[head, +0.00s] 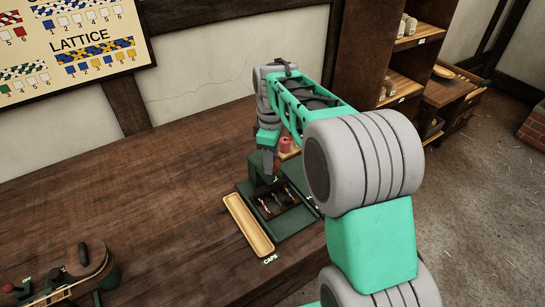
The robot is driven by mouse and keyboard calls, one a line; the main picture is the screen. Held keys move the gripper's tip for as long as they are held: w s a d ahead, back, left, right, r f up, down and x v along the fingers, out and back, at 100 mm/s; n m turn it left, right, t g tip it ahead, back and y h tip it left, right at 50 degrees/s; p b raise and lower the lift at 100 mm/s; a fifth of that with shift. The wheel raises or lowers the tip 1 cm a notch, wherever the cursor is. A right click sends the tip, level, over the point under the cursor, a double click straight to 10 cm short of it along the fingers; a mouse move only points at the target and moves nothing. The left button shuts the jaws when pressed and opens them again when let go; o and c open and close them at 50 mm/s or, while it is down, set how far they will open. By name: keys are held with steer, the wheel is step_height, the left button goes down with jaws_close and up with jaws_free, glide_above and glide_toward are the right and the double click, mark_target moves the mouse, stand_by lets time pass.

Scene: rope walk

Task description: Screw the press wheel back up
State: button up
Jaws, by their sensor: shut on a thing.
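The dark green press (303,220) stands on the wooden table, with an open bed holding several small coloured strands. My gripper (269,166) points down over the back of the press, at the end of my green and grey arm. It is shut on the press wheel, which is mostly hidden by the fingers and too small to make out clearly. How high the wheel sits cannot be told.
A long wooden tray (248,224) labelled CAPS lies along the press's left side. A red spool-like thing (286,145) stands just behind. Shelves (405,60) stand at the back right.

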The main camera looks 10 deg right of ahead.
steer(key=shift+w+r+n, duration=0.1)
steer(key=shift+r+n, duration=0.05)
steer(key=shift+n, duration=0.15)
steer(key=o, duration=1.2)
steer(key=shift+d, duration=0.15)
steer(key=shift+c, duration=0.2)
steer(key=shift+o, duration=1.2)
step_height(320, 180, up, 8)
steer(key=shift+f, duration=0.2)
